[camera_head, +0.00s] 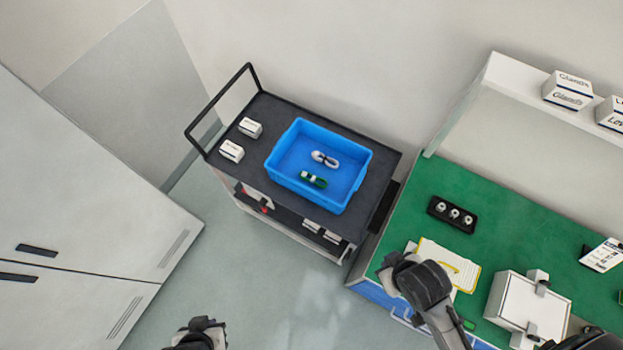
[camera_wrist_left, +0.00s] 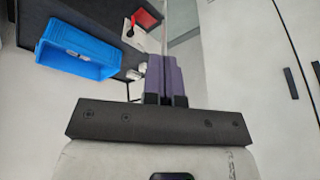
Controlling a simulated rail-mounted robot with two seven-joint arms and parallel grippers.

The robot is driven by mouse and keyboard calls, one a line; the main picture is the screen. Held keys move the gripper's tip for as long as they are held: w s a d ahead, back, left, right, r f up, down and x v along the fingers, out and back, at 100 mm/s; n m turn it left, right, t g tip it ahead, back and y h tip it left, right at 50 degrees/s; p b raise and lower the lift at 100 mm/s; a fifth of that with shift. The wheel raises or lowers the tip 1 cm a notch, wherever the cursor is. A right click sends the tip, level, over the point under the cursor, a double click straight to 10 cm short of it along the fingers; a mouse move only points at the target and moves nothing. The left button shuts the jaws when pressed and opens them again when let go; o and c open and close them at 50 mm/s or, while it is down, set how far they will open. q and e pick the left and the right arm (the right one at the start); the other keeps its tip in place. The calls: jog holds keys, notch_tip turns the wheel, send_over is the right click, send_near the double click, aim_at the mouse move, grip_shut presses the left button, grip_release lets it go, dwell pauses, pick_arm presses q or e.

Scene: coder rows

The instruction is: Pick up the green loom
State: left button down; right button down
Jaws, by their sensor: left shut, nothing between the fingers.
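The green loom (camera_head: 318,182), a small green bundle with a white band, lies in the blue tub (camera_head: 357,186) on the cart. My left gripper (camera_head: 200,326) is at the bottom edge of the head view, well apart from the cart. In the left wrist view its purple fingers (camera_wrist_left: 165,80) are shut together with nothing between them. The blue tub (camera_wrist_left: 65,62) is at upper left there, and the green loom cannot be made out inside it. My right arm comes in from the lower right over the green table, and its jaw state is unclear.
A white loom (camera_head: 325,159) lies beside the green one. Two white boxes (camera_head: 240,140) stand on the cart (camera_head: 385,165), left of the tub, near its black handle. The green table (camera_head: 500,225) carries a black tray (camera_head: 452,214) and a white case (camera_head: 525,303). Open floor lies before the cart.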

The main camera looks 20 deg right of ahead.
pick_arm(q)
jog(key=c, duration=1.8)
grip_release()
jog(key=shift+d, duration=0.1)
jog(key=shift+o, duration=0.6)
jog(key=o, duration=1.3)
jog(key=shift+o, duration=0.5)
jog(key=shift+w, duration=0.1)
